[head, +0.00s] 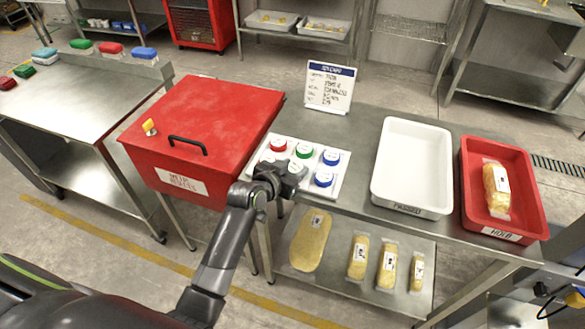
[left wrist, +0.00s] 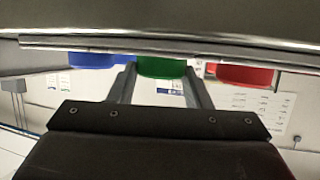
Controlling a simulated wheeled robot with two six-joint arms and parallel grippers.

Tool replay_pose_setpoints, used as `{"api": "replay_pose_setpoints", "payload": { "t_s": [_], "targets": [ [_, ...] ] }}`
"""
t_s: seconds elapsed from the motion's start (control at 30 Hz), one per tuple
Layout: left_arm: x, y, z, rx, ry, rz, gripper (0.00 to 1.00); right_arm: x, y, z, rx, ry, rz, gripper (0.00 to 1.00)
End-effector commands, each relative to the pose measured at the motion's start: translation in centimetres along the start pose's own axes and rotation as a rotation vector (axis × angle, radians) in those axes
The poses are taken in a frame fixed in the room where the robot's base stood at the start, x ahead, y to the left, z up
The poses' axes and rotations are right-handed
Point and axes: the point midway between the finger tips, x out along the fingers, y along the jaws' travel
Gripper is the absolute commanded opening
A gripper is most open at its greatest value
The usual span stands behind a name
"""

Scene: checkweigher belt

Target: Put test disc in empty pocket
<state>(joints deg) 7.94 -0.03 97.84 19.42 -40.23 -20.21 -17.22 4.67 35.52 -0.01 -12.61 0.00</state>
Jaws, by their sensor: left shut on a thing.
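A white tray (head: 249,170) on the steel table holds red (head: 278,144), green (head: 304,149) and blue (head: 331,157) discs in its back row. Another blue disc (head: 323,179) sits at the front right. My left gripper (head: 290,178) is low at the tray's front edge and covers part of the front row. In the left wrist view, a green disc (left wrist: 162,67) sits between the two fingers, which are shut on it. Blue (left wrist: 91,61) and red (left wrist: 245,74) discs show to either side. Whether the held disc touches the tray is hidden. My right gripper is not in view.
A red lidded box (head: 215,110) stands left of the tray. A sign (head: 330,86) stands behind it. An empty white bin (head: 413,160) and a red bin (head: 520,165) holding a wrapped loaf (head: 497,190) are to the right. Several packed loaves lie on the lower shelf (head: 335,285).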

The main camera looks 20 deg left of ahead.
Motion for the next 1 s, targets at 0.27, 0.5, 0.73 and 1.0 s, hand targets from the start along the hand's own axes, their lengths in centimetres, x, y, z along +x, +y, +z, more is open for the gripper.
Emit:
{"api": "replay_pose_setpoints", "payload": {
  "t_s": [0.27, 0.5, 0.73, 1.0],
  "targets": [
    [0.1, 0.0, 0.3, 0.0, 0.0, 0.0, 0.62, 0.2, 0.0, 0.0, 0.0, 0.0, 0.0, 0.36],
    [0.1, 0.0, 0.2, 0.0, 0.0, 0.0, 0.66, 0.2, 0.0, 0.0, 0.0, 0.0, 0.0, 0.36],
    [-0.7, 0.0, 0.0, 0.0, 0.001, -0.001, 0.66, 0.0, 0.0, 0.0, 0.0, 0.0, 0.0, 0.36],
    [-4.8, -0.1, 0.0, 0.0, 0.0, -0.001, 0.66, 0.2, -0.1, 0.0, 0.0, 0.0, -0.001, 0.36]
  ]
}}
